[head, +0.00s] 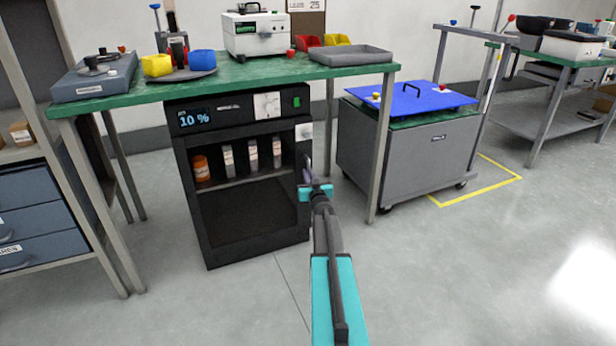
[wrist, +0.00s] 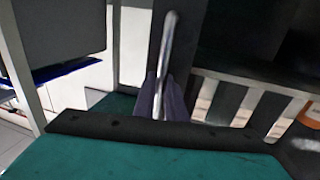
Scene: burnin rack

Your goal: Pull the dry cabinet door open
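The dry cabinet (head: 240,255) is a black box under the green bench, with a display reading 10 %. Its contents show through the front, and I see no clear gap at the door, which looks closed. The door handle (wrist: 171,35) is a slim pale metal bar in the wrist view, in front of a dark upright strip. My gripper (head: 311,172) is at the right edge of the cabinet front. In the wrist view my gripper's fingers (wrist: 162,100) stand close on both sides of the bar and appear shut on it. In the head view the gripper mostly hides the handle.
The green bench (head: 125,99) stands over the cabinet, its grey leg (head: 381,150) right of my gripper. A grey cart (head: 425,158) with a blue lid (head: 410,95) is farther right. Drawers (head: 40,238) stand at left. The floor in front is clear.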

